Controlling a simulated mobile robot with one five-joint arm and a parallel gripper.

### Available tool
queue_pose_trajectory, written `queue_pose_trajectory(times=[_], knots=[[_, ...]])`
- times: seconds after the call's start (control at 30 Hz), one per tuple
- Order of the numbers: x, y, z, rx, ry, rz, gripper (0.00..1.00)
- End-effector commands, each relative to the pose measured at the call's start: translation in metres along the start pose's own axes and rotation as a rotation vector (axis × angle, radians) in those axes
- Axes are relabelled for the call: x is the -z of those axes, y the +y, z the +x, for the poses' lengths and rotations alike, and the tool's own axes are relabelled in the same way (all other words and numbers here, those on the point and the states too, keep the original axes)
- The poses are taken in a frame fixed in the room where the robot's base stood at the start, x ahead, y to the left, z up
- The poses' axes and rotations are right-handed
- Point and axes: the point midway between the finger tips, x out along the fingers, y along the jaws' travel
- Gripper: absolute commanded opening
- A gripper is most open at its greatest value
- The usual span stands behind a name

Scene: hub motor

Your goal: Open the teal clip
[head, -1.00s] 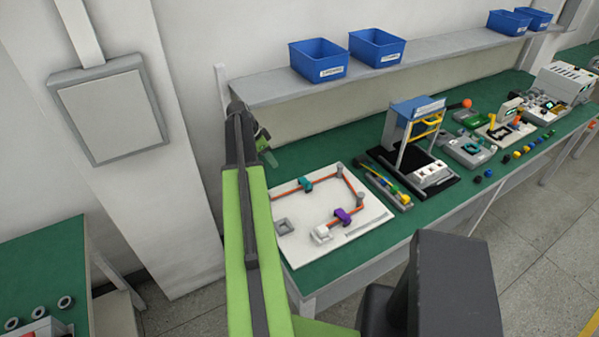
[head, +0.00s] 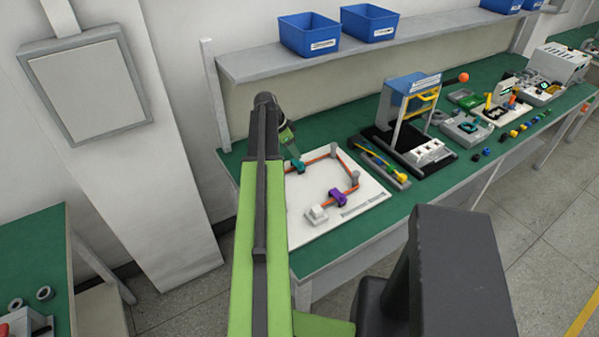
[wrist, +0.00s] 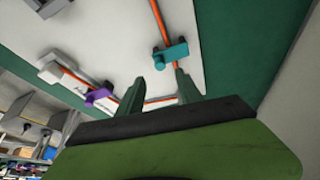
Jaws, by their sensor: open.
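The teal clip (head: 297,166) sits on the orange cable (head: 320,157) at the far-left part of the white board (head: 365,199). In the wrist view the teal clip (wrist: 174,53) lies across the cable, beyond my fingertips. I cannot tell whether its latch is open. My gripper (wrist: 161,82) is open and empty, its two greenish fingers apart and pointing toward the clip. In the head view my gripper (head: 291,151) is just above and beside the teal clip, partly overlapping it. Contact cannot be told. A purple clip (head: 337,197) sits on the cable nearer the front.
A white connector block (head: 316,215) is on the board's front left. A shelf with blue bins (head: 309,37) runs along the back wall.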

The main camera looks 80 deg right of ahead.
Motion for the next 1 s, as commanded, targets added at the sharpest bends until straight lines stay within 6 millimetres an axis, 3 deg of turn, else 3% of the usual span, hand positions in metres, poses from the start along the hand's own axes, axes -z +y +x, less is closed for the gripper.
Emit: queue_pose_trajectory(times=[0.03, 0.3, 0.63, 0.97, 1.0], knots=[[-0.004, -0.001, 0.022, 0.0, 0.0, 0.001, 0.42], [-0.003, -0.001, 0.07, 0.001, 0.0, 0.0, 0.42], [0.0, 0.0, 0.072, 0.001, 0.0, 0.0, 0.42], [0.0, 0.0, 0.072, 0.001, 0.0, 0.0, 0.0], [0.0, 0.0, 0.072, 0.001, 0.0, -0.001, 0.0]])
